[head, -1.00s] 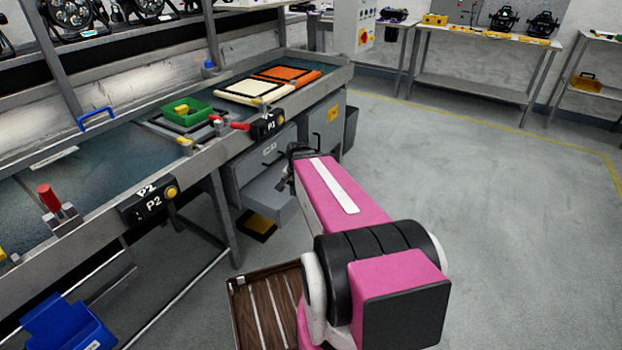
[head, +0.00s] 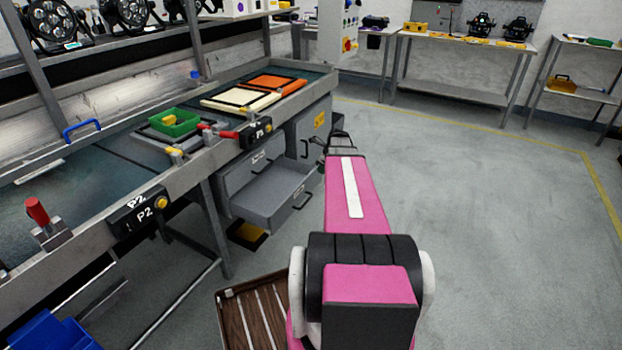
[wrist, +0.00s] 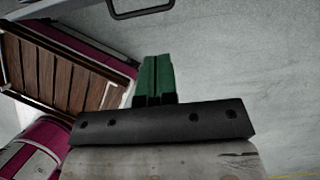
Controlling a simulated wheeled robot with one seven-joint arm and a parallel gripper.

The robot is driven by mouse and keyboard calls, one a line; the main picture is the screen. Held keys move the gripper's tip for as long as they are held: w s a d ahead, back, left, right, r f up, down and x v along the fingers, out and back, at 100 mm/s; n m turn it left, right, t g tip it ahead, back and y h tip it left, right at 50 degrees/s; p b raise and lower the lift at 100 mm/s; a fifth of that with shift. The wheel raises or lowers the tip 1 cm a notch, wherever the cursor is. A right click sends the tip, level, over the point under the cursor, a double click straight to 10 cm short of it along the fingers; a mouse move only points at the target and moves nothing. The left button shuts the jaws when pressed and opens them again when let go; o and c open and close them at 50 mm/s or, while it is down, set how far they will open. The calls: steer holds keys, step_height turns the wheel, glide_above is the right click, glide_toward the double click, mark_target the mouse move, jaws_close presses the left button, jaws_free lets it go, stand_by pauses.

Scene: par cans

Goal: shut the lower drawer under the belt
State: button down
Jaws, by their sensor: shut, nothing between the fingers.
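The lower drawer (head: 262,196) is a grey box pulled out of the grey cabinet under the belt. Its inside looks empty in the part that shows, and its dark handle (head: 303,200) is on the front. My gripper (head: 338,138) is beyond my pink arm, right of the open drawer in the head view; its fingers are hard to make out there. In the wrist view the green fingers (wrist: 155,78) are together and empty. A dark bar handle (wrist: 141,9) shows at the top edge, apart from the fingers.
The upper drawer (head: 258,158) looks shut above the lower one. A cabinet door (head: 318,122) with a yellow label stands beside it. A black and yellow item (head: 247,235) lies on the floor below the drawer. The floor (head: 480,220) to the right is open.

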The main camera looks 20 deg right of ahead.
glide_toward(303, 188)
step_height(303, 188, down, 4)
steer(key=s+d, duration=0.2)
steer(key=shift+w+a+f, duration=0.1)
steer(key=shift+w+a, duration=0.85)
steer(key=shift+w, duration=0.15)
steer(key=shift+w+a, duration=0.5)
steer(key=shift+w, duration=0.05)
steer(key=w+a, duration=0.8)
steer(key=w, duration=0.2)
steer(key=shift+w, duration=0.25)
steer(key=shift+a, duration=0.1)
